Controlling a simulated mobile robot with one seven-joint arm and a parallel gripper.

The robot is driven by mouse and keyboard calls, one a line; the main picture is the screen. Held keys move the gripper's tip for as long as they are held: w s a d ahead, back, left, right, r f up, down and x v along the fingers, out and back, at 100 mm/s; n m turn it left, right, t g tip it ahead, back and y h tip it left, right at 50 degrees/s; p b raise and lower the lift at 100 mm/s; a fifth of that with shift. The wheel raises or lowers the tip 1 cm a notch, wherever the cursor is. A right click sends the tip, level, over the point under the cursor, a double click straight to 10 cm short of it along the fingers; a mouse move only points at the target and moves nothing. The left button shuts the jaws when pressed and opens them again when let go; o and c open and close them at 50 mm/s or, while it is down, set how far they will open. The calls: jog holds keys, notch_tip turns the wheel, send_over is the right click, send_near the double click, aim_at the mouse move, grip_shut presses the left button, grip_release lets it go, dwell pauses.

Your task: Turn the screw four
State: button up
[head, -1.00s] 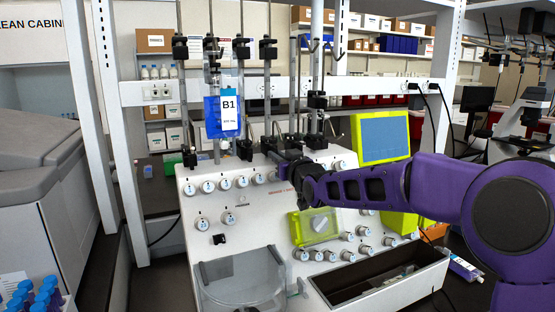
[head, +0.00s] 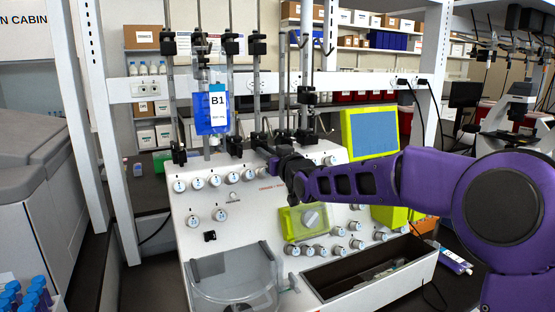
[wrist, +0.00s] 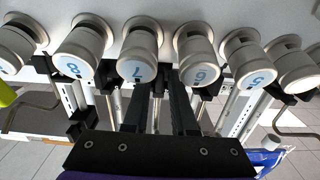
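The white machine panel (head: 265,215) has a top row of white screw knobs with blue numbers. Screw four appears to be the fourth from the left (head: 232,177), though its number is too small to read. In the wrist view, knobs eight (wrist: 75,66), seven (wrist: 137,70), six (wrist: 202,75) and five (wrist: 256,76) show upside down. The knob right of five (wrist: 298,72) is probably screw four; its label is unclear. My gripper (wrist: 160,85) is open, its two black fingers apart and empty, near knobs seven and six. In the head view my gripper (head: 264,148) is above the row's right part.
Metal poles with black clamps (head: 256,90) stand behind the knob row, close to my gripper. A blue bag marked B1 (head: 212,112) hangs from one. A yellow-green screen (head: 372,132), an open tray (head: 370,275) and a clear round container (head: 235,275) are nearby.

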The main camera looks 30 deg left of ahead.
jog(key=v, duration=1.7)
jog(key=shift+w+d+r, duration=0.1)
